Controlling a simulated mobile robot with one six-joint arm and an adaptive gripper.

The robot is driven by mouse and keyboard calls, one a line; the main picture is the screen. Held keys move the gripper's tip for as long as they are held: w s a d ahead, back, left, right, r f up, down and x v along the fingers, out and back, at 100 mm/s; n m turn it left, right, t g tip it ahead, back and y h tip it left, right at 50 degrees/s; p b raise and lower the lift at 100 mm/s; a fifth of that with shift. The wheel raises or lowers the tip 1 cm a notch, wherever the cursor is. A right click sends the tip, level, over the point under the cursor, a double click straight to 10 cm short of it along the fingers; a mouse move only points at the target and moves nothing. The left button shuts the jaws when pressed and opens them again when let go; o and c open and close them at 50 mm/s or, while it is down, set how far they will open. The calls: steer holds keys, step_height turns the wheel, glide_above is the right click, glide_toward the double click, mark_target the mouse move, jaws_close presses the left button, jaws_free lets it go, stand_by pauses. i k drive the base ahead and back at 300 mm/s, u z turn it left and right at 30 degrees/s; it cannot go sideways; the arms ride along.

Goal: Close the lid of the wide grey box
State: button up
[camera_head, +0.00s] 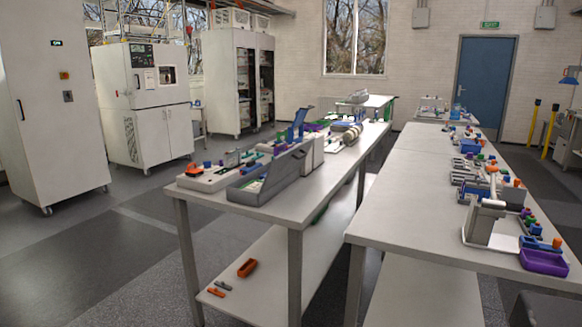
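A wide grey box (272,184) sits near the front edge of the left table, with its long side facing the right edge of the table. Green and other coloured parts show along its upper side, so it does not look fully covered. Which grey panel is its lid, and how far that lid is raised, is too small to tell. My gripper is not in view.
The left table (251,213) also bears a pale unit (208,178) beside the box, an upright blue panel (300,123) and cylinders. A parallel right table (407,205) carries devices and a purple tray (543,262). A narrow gap separates the tables. Open floor (90,262) lies at left.

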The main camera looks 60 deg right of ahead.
mark_target(286, 162)
steer(key=u, duration=0.1)
steer(key=k, duration=1.5)
steer(key=z, duration=1.55)
steer(key=i, duration=1)
